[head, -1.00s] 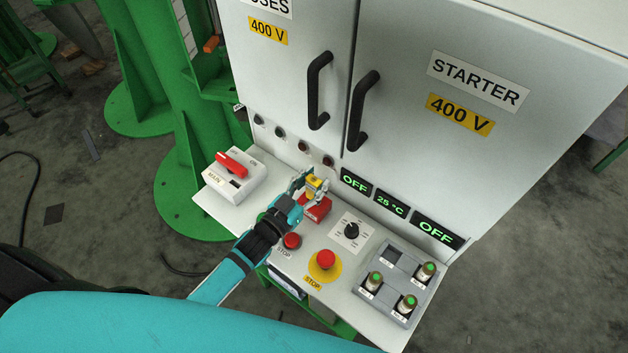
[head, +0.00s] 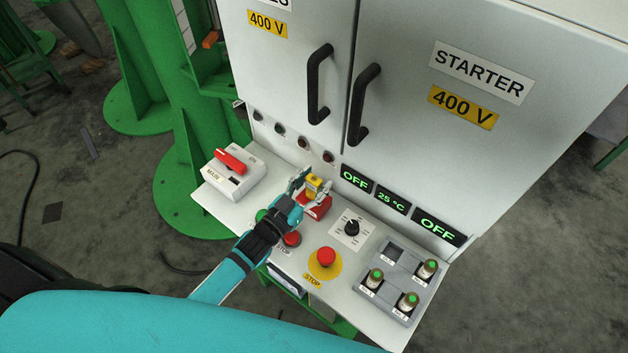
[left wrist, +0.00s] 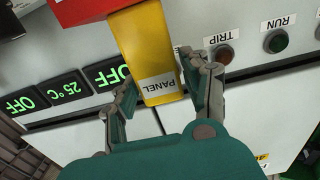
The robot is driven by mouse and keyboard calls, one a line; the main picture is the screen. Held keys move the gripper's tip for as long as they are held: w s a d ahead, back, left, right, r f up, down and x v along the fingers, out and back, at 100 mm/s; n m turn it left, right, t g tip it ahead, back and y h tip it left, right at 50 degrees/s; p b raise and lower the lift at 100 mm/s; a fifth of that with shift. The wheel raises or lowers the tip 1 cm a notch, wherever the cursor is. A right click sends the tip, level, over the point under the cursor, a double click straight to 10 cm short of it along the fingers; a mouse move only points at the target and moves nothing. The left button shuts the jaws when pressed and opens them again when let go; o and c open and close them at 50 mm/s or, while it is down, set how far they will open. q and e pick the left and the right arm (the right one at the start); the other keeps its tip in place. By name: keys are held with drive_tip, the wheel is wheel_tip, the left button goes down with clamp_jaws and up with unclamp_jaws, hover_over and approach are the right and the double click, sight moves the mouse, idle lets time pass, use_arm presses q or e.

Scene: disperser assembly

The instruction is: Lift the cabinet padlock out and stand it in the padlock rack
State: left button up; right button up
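The yellow padlock (head: 315,182), with a white PANEL label, is upright at the red block (head: 316,208) on the console. The padlock (left wrist: 152,55) and part of the red block (left wrist: 78,8) also show in the left wrist view. My left gripper (head: 308,185) has one finger on each side of the padlock. In the left wrist view narrow gaps seem to show between its fingers (left wrist: 160,85) and the padlock's sides, so it looks open around it. The padlock's shackle is not clearly visible. I cannot tell whether the red block is the padlock rack. My right gripper is not in view.
The console (head: 285,228) carries a red MAIN switch (head: 231,161), a rotary knob (head: 351,228), a STOP mushroom button (head: 326,257) and a grey holder (head: 384,286) with several green-topped cylinders and one empty slot. Cabinet doors with black handles (head: 319,85) rise behind.

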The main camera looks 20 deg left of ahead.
use_arm(q)
drive_tip(key=shift+o, duration=1.2)
drive_tip(key=v, duration=1.2)
drive_tip(key=shift+r, duration=0.1)
drive_tip(key=shift+w, duration=0.1)
